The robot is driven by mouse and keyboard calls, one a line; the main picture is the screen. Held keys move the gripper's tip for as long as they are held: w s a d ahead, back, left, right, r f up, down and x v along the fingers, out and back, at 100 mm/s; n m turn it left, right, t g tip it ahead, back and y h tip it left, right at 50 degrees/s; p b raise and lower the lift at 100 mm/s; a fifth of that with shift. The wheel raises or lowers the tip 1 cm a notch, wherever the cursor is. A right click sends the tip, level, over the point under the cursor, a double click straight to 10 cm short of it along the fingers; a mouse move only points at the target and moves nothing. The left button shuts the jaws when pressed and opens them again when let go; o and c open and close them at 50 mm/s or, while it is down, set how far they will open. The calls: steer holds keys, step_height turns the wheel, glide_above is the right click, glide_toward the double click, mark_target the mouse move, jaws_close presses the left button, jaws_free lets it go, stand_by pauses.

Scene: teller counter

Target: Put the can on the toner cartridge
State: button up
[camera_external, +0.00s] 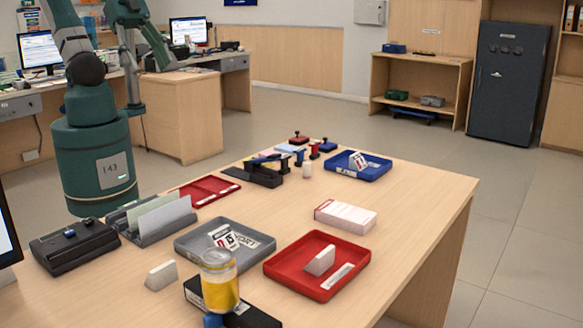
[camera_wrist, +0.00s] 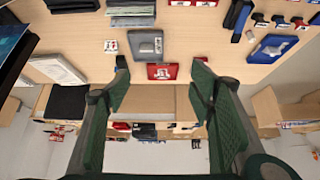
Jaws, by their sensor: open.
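The can (camera_external: 220,283), yellow with a pale metallic top, stands upright near the front edge of the external view. A long black item with a white label (camera_external: 262,318), which looks like the toner cartridge, lies at the can's foot. I cannot tell whether the can stands on it or just in front of it. My gripper (camera_wrist: 160,74) shows in the wrist view with its two green fingers wide apart and nothing between them. In the external view its fingers do not show. I cannot make out the can or the cartridge in the wrist view.
A red tray (camera_external: 278,267) and a grey tray (camera_external: 183,249) lie beside the can. A white wedge (camera_external: 161,275), a file sorter (camera_external: 150,237) and a black device (camera_external: 75,250) stand left. A white box (camera_external: 345,217) and blue tray (camera_external: 372,173) are farther back. The right tabletop is clear.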

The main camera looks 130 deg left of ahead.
steer(key=shift+s+a+f, duration=0.2)
steer(key=shift+s+f, duration=0.15)
steer(key=shift+s, duration=0.35)
